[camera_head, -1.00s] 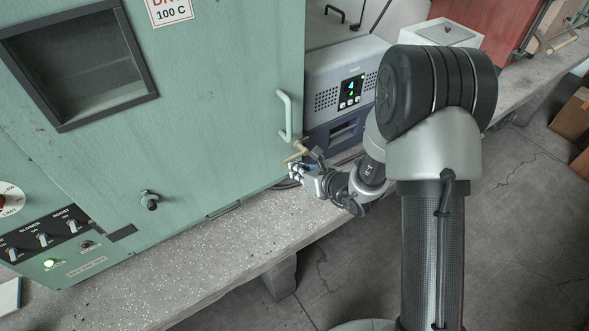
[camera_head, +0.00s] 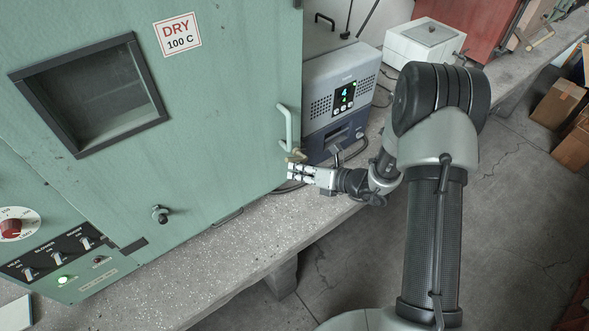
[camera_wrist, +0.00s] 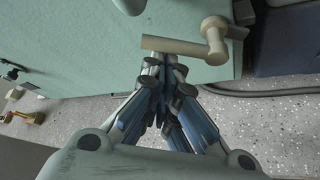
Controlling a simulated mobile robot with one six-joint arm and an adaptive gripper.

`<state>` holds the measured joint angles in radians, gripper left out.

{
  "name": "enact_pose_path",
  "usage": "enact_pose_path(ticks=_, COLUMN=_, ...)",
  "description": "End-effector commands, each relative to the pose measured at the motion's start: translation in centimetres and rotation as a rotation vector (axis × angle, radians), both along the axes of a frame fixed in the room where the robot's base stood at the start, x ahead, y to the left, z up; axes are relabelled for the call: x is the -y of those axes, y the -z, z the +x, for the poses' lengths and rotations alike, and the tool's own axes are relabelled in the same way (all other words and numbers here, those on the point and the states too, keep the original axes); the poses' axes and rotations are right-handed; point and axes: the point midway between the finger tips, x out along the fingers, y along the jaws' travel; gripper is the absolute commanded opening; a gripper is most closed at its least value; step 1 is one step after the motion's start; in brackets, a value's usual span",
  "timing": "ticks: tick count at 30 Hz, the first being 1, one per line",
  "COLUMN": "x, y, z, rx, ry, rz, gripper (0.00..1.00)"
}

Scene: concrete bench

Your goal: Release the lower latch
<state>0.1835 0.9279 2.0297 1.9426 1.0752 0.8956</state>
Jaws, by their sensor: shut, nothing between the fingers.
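The green oven door (camera_head: 225,110) fills the left of the head view and looks closed. The lower latch (camera_head: 298,156) is a small tan lever at the door's right edge, below the door handle (camera_head: 287,130). In the wrist view the latch (camera_wrist: 187,46) has its arm pointing left from a rounded pivot at the door edge. My gripper (camera_head: 289,172) is shut and empty, just below the latch. In the wrist view its fingertips (camera_wrist: 164,60) are close under the lever arm; I cannot tell whether they touch it.
A grey-blue instrument (camera_head: 340,95) stands right of the oven. A dark knob (camera_head: 160,214) sticks out of the door. The concrete bench (camera_head: 225,265) is clear in front. A dark cable (camera_wrist: 270,91) and a small brass piece (camera_wrist: 36,117) show in the wrist view.

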Motion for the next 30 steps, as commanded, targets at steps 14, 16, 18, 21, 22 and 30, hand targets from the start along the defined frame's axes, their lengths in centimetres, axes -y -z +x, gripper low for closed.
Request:
enact_pose_path(ticks=14, x=1.0, y=-2.1, z=0.7, rx=-0.253, ry=0.002, rz=0.375, gripper=0.0)
enact_pose_path(ticks=16, x=1.2, y=-2.4, z=0.8, rx=-0.289, ry=0.001, rz=0.43, gripper=0.0)
enact_pose_path(ticks=18, x=1.4, y=-2.6, z=0.9, rx=-0.325, ry=0.001, rz=0.482, gripper=0.0)
enact_pose_path(ticks=21, x=1.7, y=-2.9, z=1.1, rx=-0.373, ry=0.001, rz=0.555, gripper=0.0)
enact_pose_path(ticks=22, x=1.7, y=-3.0, z=1.2, rx=-0.387, ry=0.001, rz=0.575, gripper=0.0)
enact_pose_path(ticks=30, x=2.4, y=-3.5, z=1.6, rx=-0.48, ry=0.001, rz=0.71, gripper=0.0)
